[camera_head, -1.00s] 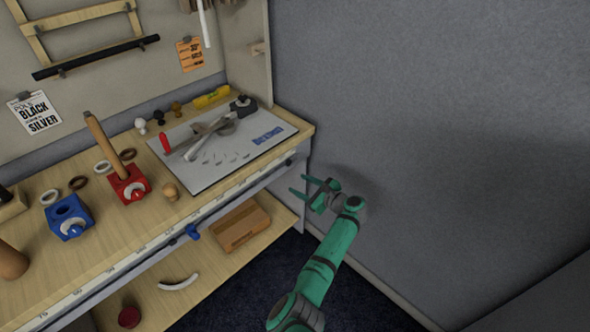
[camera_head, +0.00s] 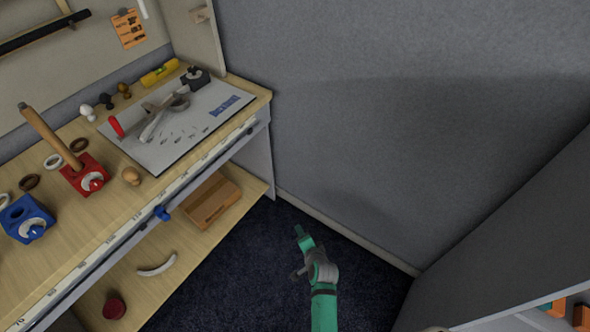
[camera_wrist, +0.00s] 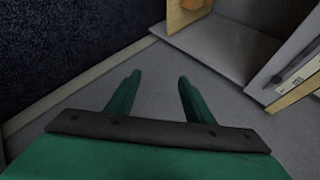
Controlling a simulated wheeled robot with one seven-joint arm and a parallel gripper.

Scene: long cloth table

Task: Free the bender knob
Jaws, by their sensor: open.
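A grey metal tool with a red-handled end, which may be the bender, lies on the pale printed mat (camera_head: 215,119) on the bench. I cannot tell which part of it is the knob. A black block (camera_head: 196,77) stands at the mat's far corner. Small round knobs stand near the mat: a white one (camera_head: 87,112), a dark one (camera_head: 106,101), a brown one (camera_head: 124,90) and a wooden one (camera_head: 131,176). My gripper (camera_head: 301,236) is low over the dark floor, right of the bench and apart from everything. In the wrist view its two green fingers (camera_wrist: 160,80) are spread and empty.
A red block (camera_head: 84,175) holding a wooden handle and a blue block (camera_head: 26,220) stand at the bench's left. A brown box (camera_head: 211,200) sits on the lower shelf. A grey wall rises behind. A dark panel (camera_head: 500,210) stands at right. The floor between is clear.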

